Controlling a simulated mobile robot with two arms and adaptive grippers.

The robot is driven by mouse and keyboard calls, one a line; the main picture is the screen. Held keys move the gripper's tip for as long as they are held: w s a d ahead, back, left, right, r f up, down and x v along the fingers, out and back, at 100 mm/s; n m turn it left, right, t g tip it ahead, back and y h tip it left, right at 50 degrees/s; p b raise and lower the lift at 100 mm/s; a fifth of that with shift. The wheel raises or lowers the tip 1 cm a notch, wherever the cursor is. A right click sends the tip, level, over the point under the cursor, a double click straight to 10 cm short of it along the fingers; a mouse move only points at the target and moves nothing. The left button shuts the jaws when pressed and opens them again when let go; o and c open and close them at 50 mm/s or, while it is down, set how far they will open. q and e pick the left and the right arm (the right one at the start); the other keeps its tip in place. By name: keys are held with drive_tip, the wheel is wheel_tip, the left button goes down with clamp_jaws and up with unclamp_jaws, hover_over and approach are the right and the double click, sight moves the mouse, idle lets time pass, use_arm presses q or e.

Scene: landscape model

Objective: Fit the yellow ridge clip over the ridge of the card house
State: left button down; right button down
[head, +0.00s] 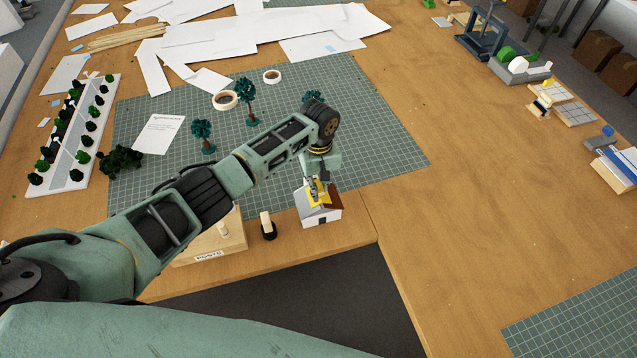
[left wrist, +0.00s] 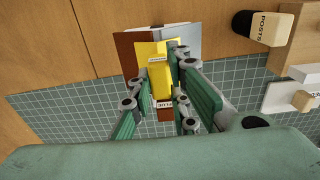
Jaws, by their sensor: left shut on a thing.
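The card house (head: 322,215) has white walls and a roof with one red-brown slope and one grey slope. It stands at the near edge of the table. The yellow ridge clip (head: 313,198) is at the roof's top, partly hidden by the gripper. In the left wrist view the clip (left wrist: 158,75) lies along the ridge line, over both slopes of the roof (left wrist: 125,50). I cannot tell whether it is fully seated. My left gripper (head: 315,184) is above the house, shut on the clip. My right gripper is not in view.
A wooden posts block (head: 225,243) and a dark-based post (head: 267,228) stand left of the house.

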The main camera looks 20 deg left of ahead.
sight(318, 185)
use_arm(q)
drive_tip(key=shift+f, duration=0.1)
idle(0.5)
drive_tip(key=c, duration=1.6)
unclamp_jaws()
wheel_tip(318, 185, up, 3)
drive_tip(key=p, duration=0.3)
drive_tip(key=shift+f, duration=0.1)
drive_tip(key=shift+r+p, duration=0.35)
drive_tip(key=shift+r, duration=1.75)
